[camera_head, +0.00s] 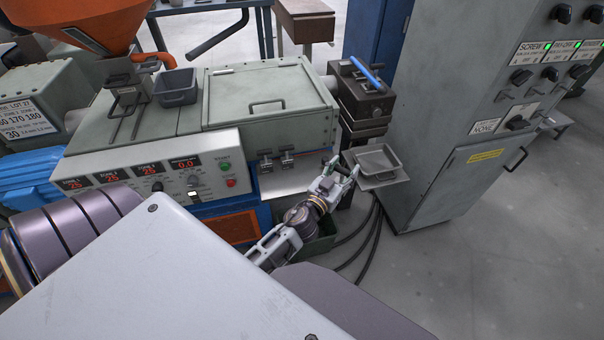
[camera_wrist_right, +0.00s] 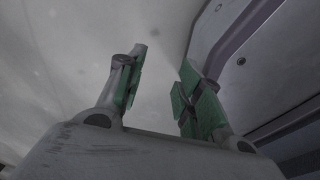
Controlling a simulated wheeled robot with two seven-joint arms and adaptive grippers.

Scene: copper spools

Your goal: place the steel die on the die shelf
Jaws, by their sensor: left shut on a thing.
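My left gripper (camera_head: 343,169) is in front of the extruder's outlet end, its fingers shut on a small grey thing that I take to be the steel die. The fingers largely hide it. A bare pale metal shelf (camera_head: 298,179) sticks out below the machine's front, just left of the gripper. I cannot tell for certain that it is the die shelf. Two small metal pieces (camera_head: 276,161) show just above it; whether they rest on it is unclear. My right gripper (camera_wrist_right: 163,66) is open in the right wrist view, with nothing between its green-padded fingers.
A grey tray (camera_head: 379,164) sits on a small plate right of my left gripper. The dark die head (camera_head: 361,98) has a blue-handled tool (camera_head: 367,74) on top. A grey control cabinet (camera_head: 470,130) stands at right. Cables hang below. Floor at lower right is clear.

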